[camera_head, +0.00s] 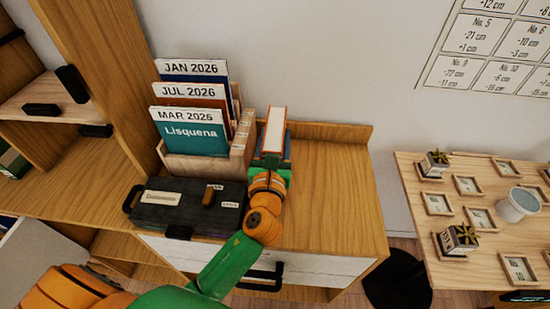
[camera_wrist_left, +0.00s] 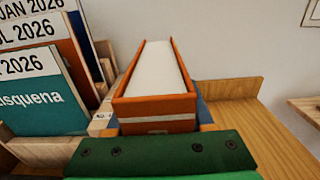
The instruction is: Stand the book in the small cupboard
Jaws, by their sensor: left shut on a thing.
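The book (camera_head: 274,128), with an orange-red cover and white page edges, stands upright above the wooden cabinet top, just right of a wooden file holder. My left gripper (camera_head: 271,160) is shut on its near end; the fingertips are mostly hidden. In the left wrist view, the book (camera_wrist_left: 155,112) points away from me with its pages facing up, beyond the green gripper body (camera_wrist_left: 160,152). A strip of blue shows beside its right side. I cannot tell whether the book's bottom touches the cabinet top. The low cabinet (camera_head: 330,185) has a pale drawer front.
The file holder (camera_head: 205,165) carries dated folders. A dark box (camera_head: 185,205) lies in front of it. A tall open shelf (camera_head: 105,75) stands left. The cabinet top right of the book is clear. A table (camera_head: 440,225) with small frames and a cup (camera_head: 517,204) is at right.

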